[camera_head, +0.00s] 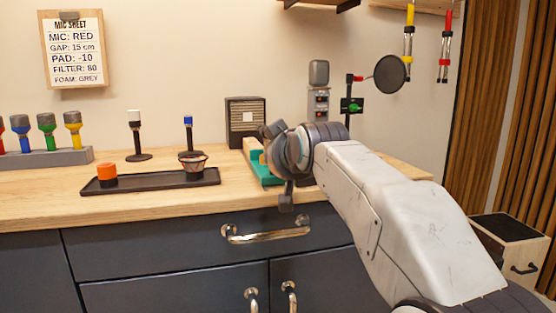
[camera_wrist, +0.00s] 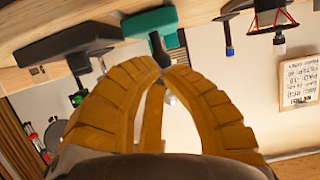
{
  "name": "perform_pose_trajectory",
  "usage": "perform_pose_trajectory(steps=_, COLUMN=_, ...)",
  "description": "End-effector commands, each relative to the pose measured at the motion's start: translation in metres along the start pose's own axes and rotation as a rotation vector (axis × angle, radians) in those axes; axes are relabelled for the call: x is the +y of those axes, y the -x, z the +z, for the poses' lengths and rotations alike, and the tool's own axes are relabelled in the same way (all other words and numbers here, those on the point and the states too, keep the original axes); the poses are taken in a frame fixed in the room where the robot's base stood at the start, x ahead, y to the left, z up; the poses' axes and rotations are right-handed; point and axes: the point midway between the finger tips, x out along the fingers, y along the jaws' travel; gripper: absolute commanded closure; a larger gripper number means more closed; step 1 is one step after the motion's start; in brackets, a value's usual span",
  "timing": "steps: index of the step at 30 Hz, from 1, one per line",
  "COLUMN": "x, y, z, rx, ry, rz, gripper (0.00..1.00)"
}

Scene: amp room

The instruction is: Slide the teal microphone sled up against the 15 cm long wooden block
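The teal sled (camera_head: 267,178) lies on the wooden counter in the head view, partly hidden by my gripper. In the wrist view, which looks upside down, the sled (camera_wrist: 152,20) is at the top with a dark post (camera_wrist: 157,46) on it. A pale wooden piece (camera_head: 250,148) shows beside the sled's left and far part; I cannot tell its length or whether it touches the sled. My gripper (camera_wrist: 167,70) has its yellow-brown fingertips nearly together, right by the end of the post. Whether they touch the post is unclear.
A small speaker (camera_head: 246,118), a grey microphone unit (camera_head: 318,80) and a round pop filter (camera_head: 390,74) stand behind. Bare counter (camera_head: 60,204) lies in front of the tray.

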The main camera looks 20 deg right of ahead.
Motion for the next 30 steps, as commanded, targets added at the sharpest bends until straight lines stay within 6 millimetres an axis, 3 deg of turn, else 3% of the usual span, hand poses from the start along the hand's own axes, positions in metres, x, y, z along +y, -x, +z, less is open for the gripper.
perform_pose_trajectory(steps=11, x=0.0, y=-0.001, z=-0.001, rx=0.0, ry=0.0, rz=0.0, gripper=1.0)
perform_pose_trajectory(steps=30, x=0.0, y=-0.021, z=-0.009, rx=0.0, ry=0.0, rz=0.0, gripper=1.0)
